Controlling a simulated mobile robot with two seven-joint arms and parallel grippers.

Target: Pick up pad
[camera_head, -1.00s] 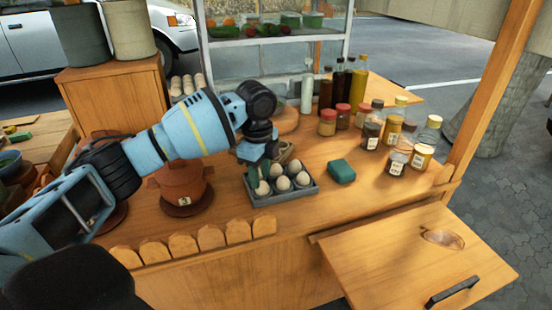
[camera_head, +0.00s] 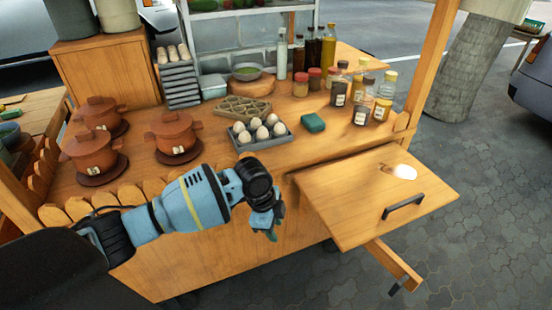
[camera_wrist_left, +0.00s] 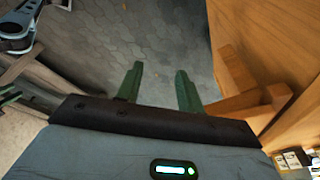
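The pad, which I take to be the small dark teal block (camera_head: 312,123), lies flat on the wooden counter, right of the egg tray (camera_head: 243,147). My left gripper (camera_head: 268,228) hangs in front of the counter's front edge, lower left of the block and well apart from it. In the left wrist view its two green fingers (camera_wrist_left: 159,88) are spread with nothing between them, over grey paving. The block does not show in the left wrist view.
Several sauce bottles and jars (camera_head: 360,103) stand right of the block. Lidded clay pots (camera_head: 173,135) stand at the left. A wooden flap (camera_head: 340,213) with a black handle juts out at the front right; a whitish oval (camera_head: 405,172) shows on it, unclear what.

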